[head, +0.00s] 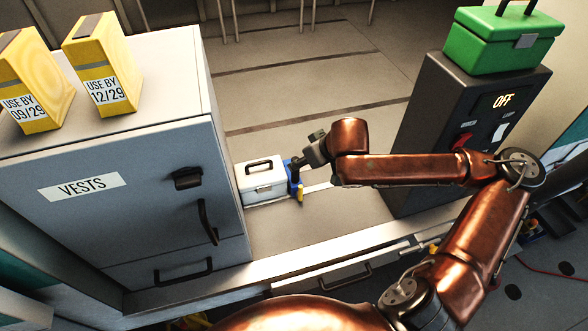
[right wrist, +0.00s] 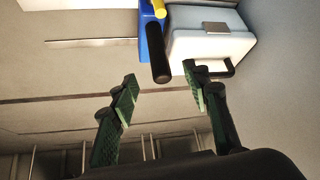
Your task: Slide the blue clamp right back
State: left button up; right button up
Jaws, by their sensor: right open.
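The blue clamp (head: 292,180) with a yellow part stands on the counter, close against the right side of a white case (head: 264,181). In the right wrist view the clamp (right wrist: 151,42) has a black bar-shaped handle (right wrist: 160,60) pointing toward my gripper. My right gripper (head: 300,163) is at the clamp's upper right in the head view. In the right wrist view its open fingers (right wrist: 160,88) are on either side of the line of the handle, whose end lies just beyond the fingertips. The jaws are empty. My left gripper is not in view.
A thin rail or slot (head: 318,187) runs right from the clamp along the counter. A grey vests cabinet (head: 110,215) with yellow boxes on top stands left. A dark switch unit (head: 440,130) bearing a green toolbox (head: 500,45) stands right. The counter between is mostly clear.

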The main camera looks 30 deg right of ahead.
jog(key=shift+b+x, duration=1.2)
jog(key=shift+x, duration=2.15)
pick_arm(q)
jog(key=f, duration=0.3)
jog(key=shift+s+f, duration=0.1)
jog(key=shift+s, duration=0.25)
pick_arm(e)
grip_shut()
jog(key=shift+d, duration=0.1)
